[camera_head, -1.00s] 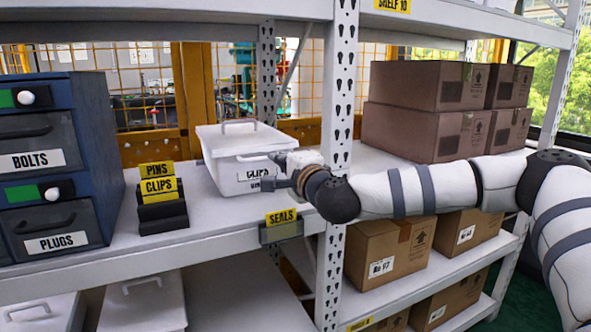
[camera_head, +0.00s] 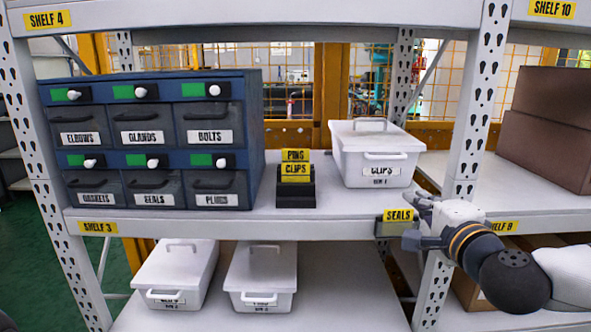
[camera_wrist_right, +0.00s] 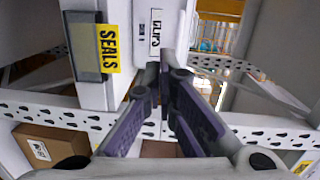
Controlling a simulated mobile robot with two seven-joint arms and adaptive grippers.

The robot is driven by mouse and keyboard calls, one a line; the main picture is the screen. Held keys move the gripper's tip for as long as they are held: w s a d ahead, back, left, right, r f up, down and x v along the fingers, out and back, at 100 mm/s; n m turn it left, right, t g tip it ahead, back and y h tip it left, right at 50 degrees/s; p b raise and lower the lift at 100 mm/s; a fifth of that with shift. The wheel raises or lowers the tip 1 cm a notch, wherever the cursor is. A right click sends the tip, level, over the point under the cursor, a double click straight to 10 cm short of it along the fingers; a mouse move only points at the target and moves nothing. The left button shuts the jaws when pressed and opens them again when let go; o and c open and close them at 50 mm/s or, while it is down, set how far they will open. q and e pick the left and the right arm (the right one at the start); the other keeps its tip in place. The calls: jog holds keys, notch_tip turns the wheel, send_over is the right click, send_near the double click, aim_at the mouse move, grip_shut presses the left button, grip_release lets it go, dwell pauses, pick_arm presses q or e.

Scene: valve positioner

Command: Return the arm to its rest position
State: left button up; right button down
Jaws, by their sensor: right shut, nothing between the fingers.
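My right gripper (camera_head: 424,222) is shut and empty, just right of the yellow SEALS label (camera_head: 398,216) on the shelf's front edge. It is below and to the right of the white CLIPS bin (camera_head: 362,170), apart from its handle. In the right wrist view the fingers (camera_wrist_right: 160,75) come together below the bin's front, which carries the CLIPS label (camera_wrist_right: 155,32). The SEALS label (camera_wrist_right: 109,48) is to their left. My right arm comes in from the lower right. My left gripper is not in view.
A blue drawer cabinet (camera_head: 255,140) and a stand with PINS and CLIPS tags (camera_head: 296,200) are on the same shelf. A perforated upright (camera_head: 470,140) rises close behind my right gripper. Two lidded white bins (camera_head: 175,272) (camera_head: 262,272) are on the lower shelf. Brown boxes (camera_head: 550,105) stand at right.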

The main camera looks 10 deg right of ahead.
jog(key=s+a+f+n+g+y, duration=0.25)
jog(key=s+a+f, duration=0.2)
jog(key=f, duration=0.45)
jog(key=s+a+f+n+g+y, duration=0.1)
jog(key=s+a+f+n+g, duration=0.3)
jog(key=a+f, duration=0.3)
jog(key=s+a+f+n+g+y, duration=0.2)
jog(key=s+a+f+n+g, duration=0.15)
jog(key=f, duration=0.65)
jog(key=s+a+f+n+g, duration=0.15)
jog(key=s+f, duration=0.25)
jog(key=s, duration=0.4)
jog(key=s+f+n+g, duration=0.2)
jog(key=s+f+g, duration=0.1)
jog(key=s+f, duration=0.3)
jog(key=s+d+n+g+h, duration=0.1)
jog(key=s+d+n+g, duration=0.1)
jog(key=s, duration=0.7)
jog(key=s+d+f+n+g+h, duration=0.1)
jog(key=s+d+n+g+h, duration=0.1)
jog(key=s, duration=0.6)
jog(key=shift+s+d+f+n+g+p, duration=0.35)
jog(key=shift+d+n+g, duration=0.1)
jog(key=shift+d+n, duration=0.1)
